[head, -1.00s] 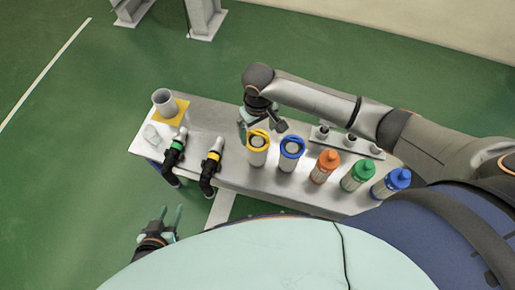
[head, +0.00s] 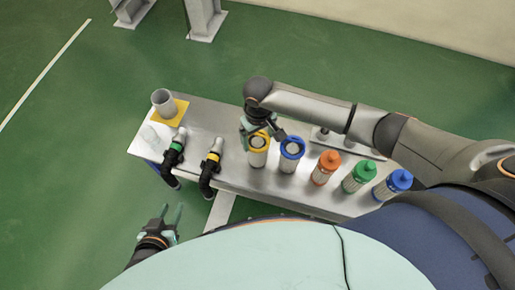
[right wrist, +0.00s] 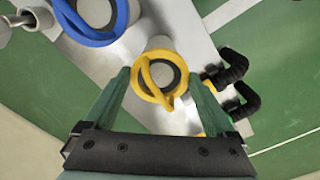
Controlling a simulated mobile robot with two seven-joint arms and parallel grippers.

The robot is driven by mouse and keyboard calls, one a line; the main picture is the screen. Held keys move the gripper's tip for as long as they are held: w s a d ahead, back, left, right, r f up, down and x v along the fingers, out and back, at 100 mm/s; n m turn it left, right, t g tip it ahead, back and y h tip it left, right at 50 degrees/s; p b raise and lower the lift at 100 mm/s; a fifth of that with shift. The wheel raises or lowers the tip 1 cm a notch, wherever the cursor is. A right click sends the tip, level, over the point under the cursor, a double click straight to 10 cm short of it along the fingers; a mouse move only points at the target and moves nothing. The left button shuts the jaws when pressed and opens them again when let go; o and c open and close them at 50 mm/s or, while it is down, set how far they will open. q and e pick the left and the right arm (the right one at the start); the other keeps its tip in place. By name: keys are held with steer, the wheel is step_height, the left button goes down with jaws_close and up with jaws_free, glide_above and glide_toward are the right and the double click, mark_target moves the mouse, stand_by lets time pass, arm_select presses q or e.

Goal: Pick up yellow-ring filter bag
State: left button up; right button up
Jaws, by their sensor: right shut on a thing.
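The yellow-ring filter bag (head: 258,155) is a pale cylinder with a yellow ring and handle on top. It stands upright at the front part of the metal table (head: 232,178). My right gripper (head: 262,134) comes over it from behind, its fingers on both sides of the ring. In the right wrist view the yellow ring (right wrist: 141,78) sits between the two green fingers, and the gripper is shut on it. My left gripper (head: 166,222) is open and empty, in front of the table at the left.
A blue-ring filter bag (head: 290,156) stands close to the right. Left are two black hose fittings, green-banded (head: 174,155) and yellow-banded (head: 210,172), and a grey cup (head: 164,103) on a yellow square.

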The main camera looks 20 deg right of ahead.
jaws_close()
